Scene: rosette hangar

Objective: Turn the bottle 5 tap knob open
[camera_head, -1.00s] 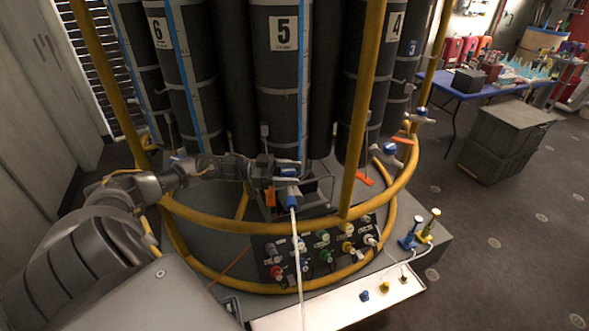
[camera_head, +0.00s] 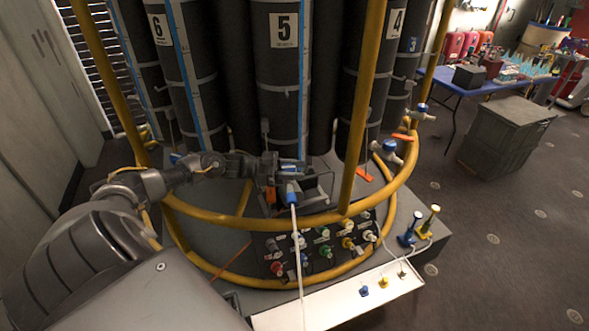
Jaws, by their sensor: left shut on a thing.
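Bottle 5 (camera_head: 283,80) is a tall dark grey cylinder with a white "5" label, upright at the centre of the rosette. Below it sits a tap with a blue end (camera_head: 291,190), from which a white hose (camera_head: 297,245) runs down. My left gripper (camera_head: 284,172) reaches in from the left at this tap, just below the bottle. It is shut on the tap knob, which is mostly hidden by the fingers. My right gripper is not in view.
Yellow rails (camera_head: 250,222) ring the rosette in front of the tap, and a yellow post (camera_head: 362,110) stands right of it. A connector panel (camera_head: 315,245) and white box (camera_head: 340,303) lie below. Bottles 6 (camera_head: 180,75) and 4 (camera_head: 385,70) flank bottle 5.

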